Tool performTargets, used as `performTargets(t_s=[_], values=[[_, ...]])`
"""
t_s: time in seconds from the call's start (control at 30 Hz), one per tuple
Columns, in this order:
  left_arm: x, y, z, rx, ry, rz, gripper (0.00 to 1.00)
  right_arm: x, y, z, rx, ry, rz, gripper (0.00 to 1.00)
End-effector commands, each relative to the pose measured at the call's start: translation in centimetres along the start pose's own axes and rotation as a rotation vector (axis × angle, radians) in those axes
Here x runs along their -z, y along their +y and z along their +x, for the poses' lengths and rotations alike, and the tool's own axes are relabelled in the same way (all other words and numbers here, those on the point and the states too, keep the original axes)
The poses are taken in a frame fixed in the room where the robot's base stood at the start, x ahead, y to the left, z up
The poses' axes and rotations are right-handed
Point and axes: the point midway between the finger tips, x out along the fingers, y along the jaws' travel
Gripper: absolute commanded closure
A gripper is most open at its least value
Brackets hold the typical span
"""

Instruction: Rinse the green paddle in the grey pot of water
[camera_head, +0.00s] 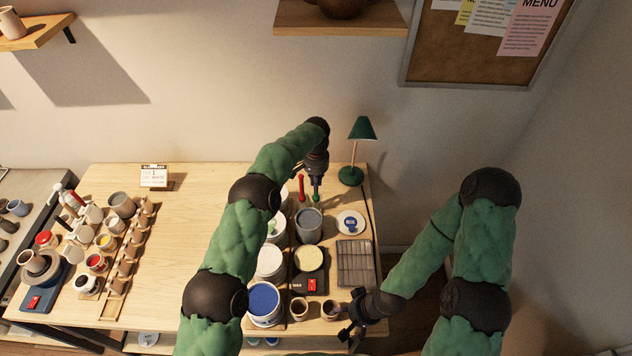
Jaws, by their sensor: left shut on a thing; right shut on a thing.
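The grey pot (308,228) stands near the back right of the table, with a dark grey opening facing up. My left gripper (316,187) points down just behind the pot. It is shut on the green paddle (315,197), of which only a small green part shows under the fingers. I cannot tell whether the paddle's lower end is behind the pot or over its rim. My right gripper (350,332) is low at the table's front right, beside a small brown cup (331,310). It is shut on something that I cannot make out.
A red-handled tool (301,187) stands left of my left gripper. A green lamp (352,172) is behind right, with a white plate (351,223) and a grey slatted tray (354,265) in front. A blue-filled bucket (264,302) is front left. The table's middle left is clear.

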Motion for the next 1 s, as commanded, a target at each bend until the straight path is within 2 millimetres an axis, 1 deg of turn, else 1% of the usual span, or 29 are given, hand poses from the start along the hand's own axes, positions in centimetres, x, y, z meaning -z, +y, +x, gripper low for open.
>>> performTargets(t_s=[0.03, 0.4, 0.43, 0.47, 0.5, 0.53, 0.77, 0.83, 1.0], values=[[0.0, 0.0, 0.1, 0.0, 0.0, 0.0, 1.0, -1.0, 0.1, 0.2, 0.0, -0.025, 0.004, 0.23], [0.0, 0.0, 0.2, 0.0, -0.001, 0.0, 1.0, -0.9, 0.1, 0.3, -0.001, -0.024, 0.004, 0.23], [0.0, 0.0, 0.2, 0.0, -0.001, 0.0, 0.8, -0.9, 0.1, 0.3, -0.001, -0.024, 0.004, 0.23], [0.0, 0.1, 0.2, -0.001, -0.001, 0.0, 0.71, -0.9, 0.1, 0.3, -0.001, -0.024, 0.004, 0.23], [0.0, 0.1, 0.2, -0.001, -0.001, 0.0, 0.6, -0.9, 0.1, 0.3, -0.001, -0.024, 0.004, 0.23], [0.0, 0.0, 0.2, -0.001, -0.001, 0.0, 0.58, -0.9, 0.1, 0.3, -0.001, -0.024, 0.004, 0.23], [0.0, 0.0, 0.2, 0.0, 0.0, 0.0, 0.58, -0.9, 0.1, 0.3, -0.001, -0.024, 0.004, 0.23], [0.0, 0.0, 0.1, 0.0, 0.0, 0.0, 0.58, -1.3, 0.1, 0.4, -0.001, -0.032, 0.005, 0.23], [0.1, 0.0, -0.9, 0.0, 0.001, 0.0, 0.58, -1.5, 0.1, 0.4, -0.001, -0.037, 0.006, 0.23]])
